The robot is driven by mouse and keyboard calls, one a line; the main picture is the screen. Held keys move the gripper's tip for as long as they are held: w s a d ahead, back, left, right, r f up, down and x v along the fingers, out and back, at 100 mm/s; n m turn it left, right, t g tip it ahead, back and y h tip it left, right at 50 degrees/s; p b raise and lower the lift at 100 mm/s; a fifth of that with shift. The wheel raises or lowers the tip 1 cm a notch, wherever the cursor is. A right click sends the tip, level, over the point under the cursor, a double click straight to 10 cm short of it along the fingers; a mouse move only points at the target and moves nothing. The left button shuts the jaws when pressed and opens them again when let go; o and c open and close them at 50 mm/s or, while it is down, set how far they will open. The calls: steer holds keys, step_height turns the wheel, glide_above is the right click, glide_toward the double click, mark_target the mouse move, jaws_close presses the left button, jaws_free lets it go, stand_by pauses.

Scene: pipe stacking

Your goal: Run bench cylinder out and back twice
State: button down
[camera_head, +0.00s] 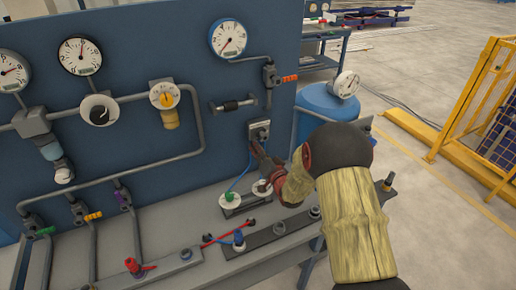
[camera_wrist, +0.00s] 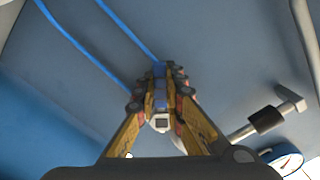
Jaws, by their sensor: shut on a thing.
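A small grey valve box (camera_head: 259,130) is fixed to the upright blue panel, with a blue hose running down from it. My gripper (camera_head: 256,152) reaches up to the lower side of this box. In the wrist view my gripper's fingers (camera_wrist: 160,88) close together on a small part at the box, likely its lever, mostly hidden between the fingertips. The bench cylinder (camera_head: 232,105), a dark body with a short rod, is mounted on the panel left of the box. What looks like it also shows in the wrist view (camera_wrist: 267,119), right of the fingers.
Gauges, such as the white one (camera_head: 228,38), and grey pipes cover the panel. A blue tank (camera_head: 322,107) stands right of it. A yellow fence (camera_head: 480,95) stands farther right, with open floor between.

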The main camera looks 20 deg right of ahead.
stand_by(0.3)
steer(key=c, duration=1.8)
jaws_free()
steer(key=shift+c, duration=0.2)
steer(key=s, duration=1.2)
steer(key=shift+d, duration=0.15)
